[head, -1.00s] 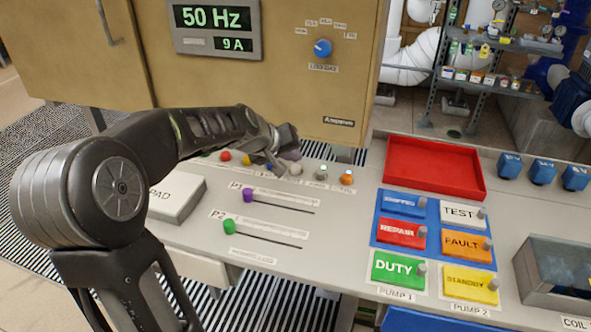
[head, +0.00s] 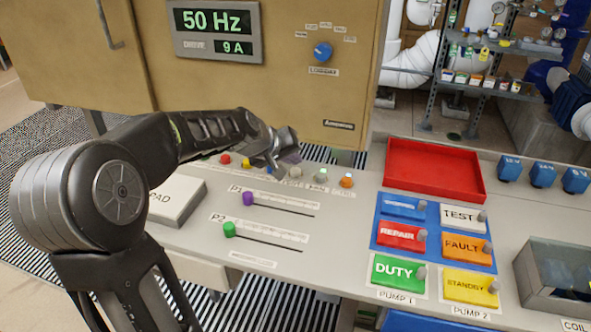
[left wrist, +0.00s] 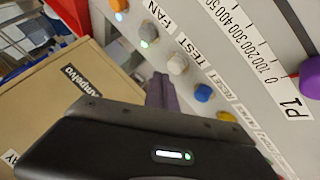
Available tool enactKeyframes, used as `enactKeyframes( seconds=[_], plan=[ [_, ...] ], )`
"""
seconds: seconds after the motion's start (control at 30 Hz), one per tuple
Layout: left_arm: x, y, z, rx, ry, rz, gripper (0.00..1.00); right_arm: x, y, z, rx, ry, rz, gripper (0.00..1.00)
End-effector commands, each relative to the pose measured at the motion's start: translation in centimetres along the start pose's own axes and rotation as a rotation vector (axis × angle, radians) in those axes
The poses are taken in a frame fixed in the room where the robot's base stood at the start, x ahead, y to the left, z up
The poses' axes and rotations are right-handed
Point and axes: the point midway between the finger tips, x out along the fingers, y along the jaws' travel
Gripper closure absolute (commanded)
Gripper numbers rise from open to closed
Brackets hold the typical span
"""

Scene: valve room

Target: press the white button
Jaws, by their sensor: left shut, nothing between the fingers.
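The white button (head: 294,173) sits in the row of buttons along the back of the sloped console. In the left wrist view the white button (left wrist: 178,64) stands beside the TEST label, between a grey button with a green light (left wrist: 148,34) and a blue button (left wrist: 203,92). My left gripper (head: 289,154) is shut and empty, just behind and above the white button in the head view. In the left wrist view its fingers (left wrist: 160,92) show purplish beside the button, with a visible gap. My right gripper is not in view.
Red (head: 225,158), yellow (head: 246,161) and orange (head: 346,181) buttons share the row. Purple (head: 248,198) and green (head: 229,229) slider knobs stand in front. A red tray (head: 435,171) lies to the right. A tan cabinet (head: 290,90) rises behind.

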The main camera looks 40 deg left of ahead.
Motion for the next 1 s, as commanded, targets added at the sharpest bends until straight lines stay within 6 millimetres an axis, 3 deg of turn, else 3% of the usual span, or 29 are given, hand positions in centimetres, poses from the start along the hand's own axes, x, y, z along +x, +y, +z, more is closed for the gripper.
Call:
enactKeyframes(
  seconds=[1.0],
  plan=[
    [0.46,-0.33,0.34,0.000,0.000,0.000,1.00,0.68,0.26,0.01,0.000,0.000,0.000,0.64]
  ],
)
